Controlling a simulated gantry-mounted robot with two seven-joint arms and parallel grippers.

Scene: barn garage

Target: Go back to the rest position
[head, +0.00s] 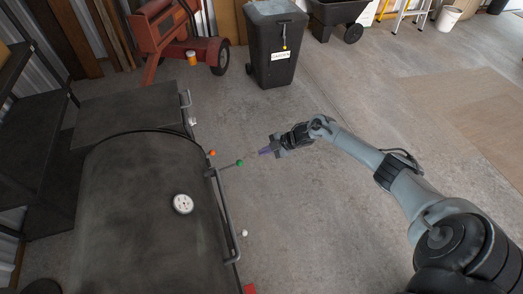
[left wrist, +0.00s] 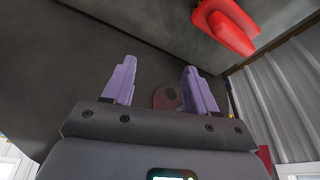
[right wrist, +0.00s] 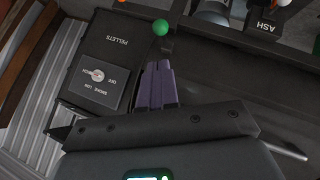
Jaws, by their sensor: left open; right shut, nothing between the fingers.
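My right gripper (head: 265,151) reaches in from the right in the head view, in the air beside the black smoker (head: 120,210), near its green knob (head: 240,162). In the right wrist view its purple fingers (right wrist: 158,86) are together with nothing between them; the green knob (right wrist: 160,27) is just beyond the tips. My left gripper (left wrist: 152,82) is outside the head view. In the left wrist view its purple fingers are apart and empty. A dark red piece with a hole (left wrist: 167,98) shows behind them, close to a dark surface.
The smoker has an orange knob (head: 212,153), a white dial (head: 183,204) and a front handle (head: 226,215). A dark wheeled bin (head: 274,50) and a red machine (head: 160,30) stand behind. A red object (left wrist: 228,25) is near the left gripper. The concrete floor at right is mostly clear.

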